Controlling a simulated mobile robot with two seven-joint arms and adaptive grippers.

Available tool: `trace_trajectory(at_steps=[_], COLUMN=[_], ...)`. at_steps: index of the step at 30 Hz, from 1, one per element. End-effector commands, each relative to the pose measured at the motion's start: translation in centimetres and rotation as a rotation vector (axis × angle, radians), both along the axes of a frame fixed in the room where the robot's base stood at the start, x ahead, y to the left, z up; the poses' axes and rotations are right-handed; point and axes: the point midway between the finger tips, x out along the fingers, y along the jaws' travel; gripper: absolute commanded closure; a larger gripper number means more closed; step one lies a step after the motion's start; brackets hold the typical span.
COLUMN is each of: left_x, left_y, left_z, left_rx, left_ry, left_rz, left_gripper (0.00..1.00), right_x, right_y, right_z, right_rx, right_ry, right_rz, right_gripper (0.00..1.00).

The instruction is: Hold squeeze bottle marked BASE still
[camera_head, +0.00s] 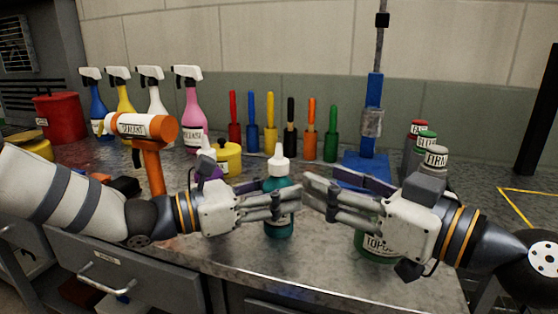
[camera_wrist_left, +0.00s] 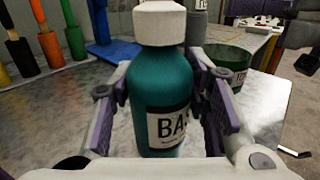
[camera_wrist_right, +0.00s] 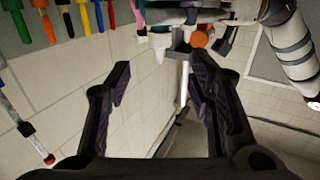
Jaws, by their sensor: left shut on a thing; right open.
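The teal squeeze bottle (camera_head: 279,222) with a white cap stands upright near the front of the bench. Its white label, partly readable as "BA", faces my left wrist view (camera_wrist_left: 174,82). My left gripper (camera_head: 284,203) is shut on the bottle's body, with a finger on each side in the left wrist view (camera_wrist_left: 166,105). My right gripper (camera_head: 318,196) is open and empty, just right of the bottle and apart from it. Its spread fingers show in the right wrist view (camera_wrist_right: 160,90). I cannot make out the bottle in that view.
A green TOPCOAT can (camera_head: 380,248) stands behind and below my right gripper. An orange SEALANT tool (camera_head: 150,165) stands left. Several spray bottles (camera_head: 190,100), upright coloured tools (camera_head: 270,125) and a blue stand (camera_head: 365,170) line the back. The front bench edge is close.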

Motion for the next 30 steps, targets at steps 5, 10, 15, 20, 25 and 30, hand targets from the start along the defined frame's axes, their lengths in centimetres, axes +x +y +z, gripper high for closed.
trace_trajectory(at_steps=[5,10,15,20,25,30], left_x=[0.0,0.0,0.0,0.0,0.0,0.0], left_y=[0.0,0.0,0.0,0.0,0.0,0.0], left_z=[0.0,0.0,0.0,0.0,0.0,0.0], left_rx=[-0.001,-0.001,0.000,0.000,0.000,0.000], left_ry=[0.000,0.000,0.000,0.000,0.000,0.000], left_rz=[0.000,0.000,0.000,0.000,0.000,0.000], left_gripper=[0.91,0.91,0.91,0.91,0.91,0.91], right_x=[3.2,6.0,7.6,7.9,7.9,7.9], right_y=[3.2,6.0,7.4,7.7,7.7,7.6], right_z=[-0.2,-0.1,0.0,0.0,0.0,0.0], right_rx=[-0.004,-0.001,-0.002,-0.001,-0.001,-0.001], right_ry=[0.001,-0.001,-0.002,-0.002,-0.002,-0.003], right_rz=[0.003,0.000,-0.001,-0.002,-0.002,-0.002], right_gripper=[0.52,0.52,0.52,0.52,0.59,0.97])
